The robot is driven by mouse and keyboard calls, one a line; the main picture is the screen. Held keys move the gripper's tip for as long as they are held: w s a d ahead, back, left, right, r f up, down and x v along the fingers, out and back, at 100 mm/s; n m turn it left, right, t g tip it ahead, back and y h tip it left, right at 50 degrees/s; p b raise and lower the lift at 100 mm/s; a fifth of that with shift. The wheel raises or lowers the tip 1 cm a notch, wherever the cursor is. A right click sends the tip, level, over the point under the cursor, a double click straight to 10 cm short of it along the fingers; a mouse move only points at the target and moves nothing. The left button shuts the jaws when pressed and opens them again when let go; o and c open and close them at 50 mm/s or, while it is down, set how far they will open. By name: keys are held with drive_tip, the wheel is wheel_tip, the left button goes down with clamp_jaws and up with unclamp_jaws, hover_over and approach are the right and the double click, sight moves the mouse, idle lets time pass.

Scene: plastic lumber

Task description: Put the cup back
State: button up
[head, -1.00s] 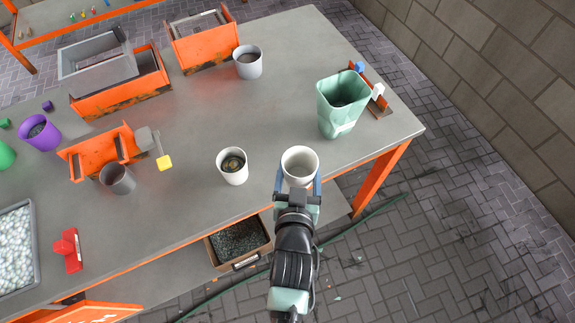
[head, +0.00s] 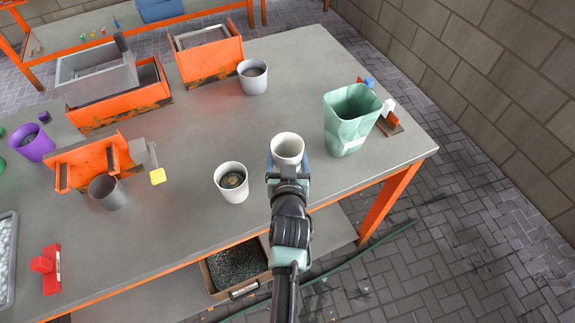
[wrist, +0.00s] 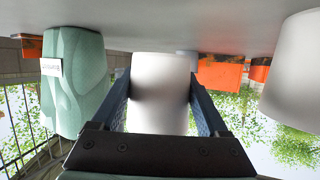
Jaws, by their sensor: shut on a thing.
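A white cup (head: 288,150) is held between the two fingers of my gripper (head: 288,160), over the front part of the grey table (head: 330,65). In the wrist view the cup (wrist: 160,95) fills the space between the fingers, which press on its sides. The cup is upright and looks empty. Its base is at or close above the tabletop; I cannot tell whether it touches. A light grey cup (head: 252,78) stands farther back.
Orange and grey bins (head: 120,95) are at the back left. A dark grey cup (head: 107,193) stands by an orange holder (head: 92,162). The table between the cups is clear.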

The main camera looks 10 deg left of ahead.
drive_tip(key=shift+f, duration=1.65)
drive_tip(key=shift+f+b, duration=0.15)
drive_tip(key=shift+b, duration=0.25)
drive_tip(key=o, duration=1.3)
